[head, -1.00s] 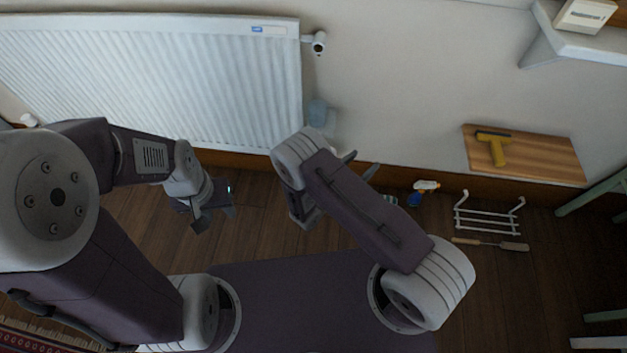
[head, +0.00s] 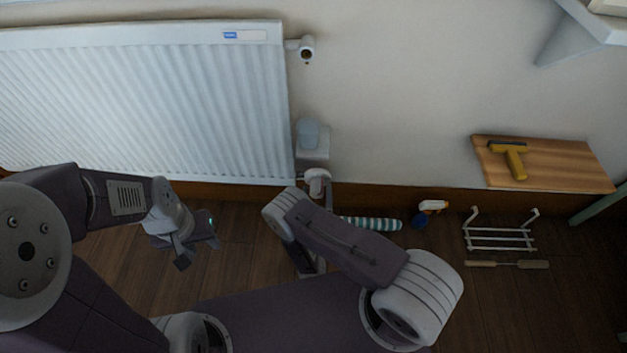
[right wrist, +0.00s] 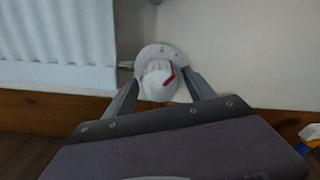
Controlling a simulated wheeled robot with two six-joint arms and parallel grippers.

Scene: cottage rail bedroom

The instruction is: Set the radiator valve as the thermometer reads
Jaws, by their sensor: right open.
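The white radiator valve (head: 317,181) is at the lower right corner of the radiator (head: 140,100), partly hidden in the head view. In the right wrist view the valve's round head (right wrist: 158,82) shows a red pointer mark slanting to the upper right; any scale is too small to read. My right gripper (right wrist: 163,90) is open, one finger on each side of the valve head; contact cannot be told. My left gripper (head: 197,252) is open and empty, low in front of the radiator. A pale device (head: 610,6) on the shelf is cut off, so no thermometer reading shows.
A small white fitting (head: 305,48) is at the radiator's upper right. A bluish container (head: 309,133) is just above the valve. A striped roll (head: 371,224), spray bottle (head: 426,212), white rack (head: 500,234) and wooden board with a yellow tool (head: 514,160) are to the right.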

